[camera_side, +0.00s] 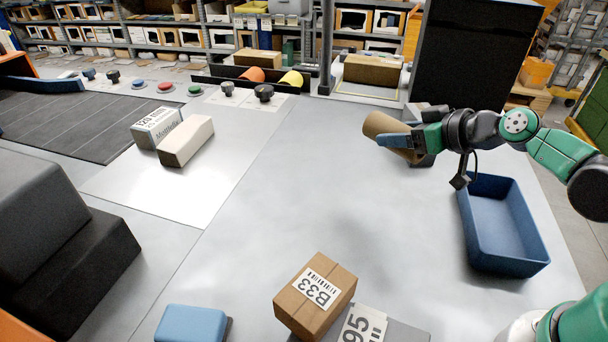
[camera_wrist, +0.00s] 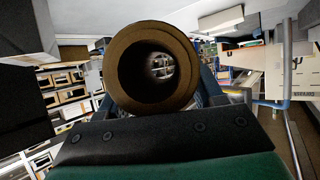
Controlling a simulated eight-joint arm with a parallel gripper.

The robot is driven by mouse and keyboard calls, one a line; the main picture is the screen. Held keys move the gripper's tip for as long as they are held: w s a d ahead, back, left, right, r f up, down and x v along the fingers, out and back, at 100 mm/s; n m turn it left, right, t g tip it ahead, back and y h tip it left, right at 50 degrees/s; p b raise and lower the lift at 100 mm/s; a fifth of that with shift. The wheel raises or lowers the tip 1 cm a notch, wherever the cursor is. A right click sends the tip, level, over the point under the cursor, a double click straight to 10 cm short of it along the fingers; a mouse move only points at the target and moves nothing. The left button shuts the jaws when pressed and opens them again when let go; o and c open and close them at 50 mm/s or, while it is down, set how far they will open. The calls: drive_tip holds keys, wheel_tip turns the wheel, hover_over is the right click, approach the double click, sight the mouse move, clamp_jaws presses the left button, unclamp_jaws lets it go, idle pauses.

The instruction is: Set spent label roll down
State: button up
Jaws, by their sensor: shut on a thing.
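The spent label roll is a bare brown cardboard tube (camera_side: 384,128), held in my gripper (camera_side: 396,142) at the right of the side view. The gripper's blue fingers are shut on it. The tube is tilted and appears to be above the grey worktop (camera_side: 330,190), near a dark grey device (camera_side: 428,115) behind it; I cannot tell the exact gap. In the wrist view the tube (camera_wrist: 118,65) points its open end at the camera, and its hollow core shows through. The fingers are largely hidden behind the tube there.
An empty-looking blue bin (camera_side: 502,225) stands right of and below the gripper. A brown B33 carton (camera_side: 315,297) is at the front. Two light cartons (camera_side: 186,140) (camera_side: 156,128) sit at left. A tall black box (camera_side: 472,50) stands behind. The middle of the worktop is clear.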

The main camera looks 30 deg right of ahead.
sight(392, 226)
drive_tip(key=shift+s+a+f+n+g+y, duration=0.25)
drive_tip(key=shift+s+f+n+g+y, duration=0.5)
drive_tip(key=shift+f+n+g+y, duration=1.5)
drive_tip(key=shift+s+a+f+n+g+y, duration=0.3)
drive_tip(key=shift+s+f+n+g+y, duration=0.55)
drive_tip(key=shift+f+n+g, duration=1.5)
drive_tip(key=shift+s+a+f+n+g+y, duration=0.25)
drive_tip(key=shift+s+f+n+g+y, duration=0.35)
drive_tip(key=shift+f+n+g+y, duration=1.85)
drive_tip(key=shift+r+n+t+h, duration=0.7)
drive_tip(key=shift+n+t, duration=0.15)
drive_tip(key=shift+t, duration=0.2)
drive_tip(key=o, duration=1.3)
drive_tip(key=shift+o, duration=0.2)
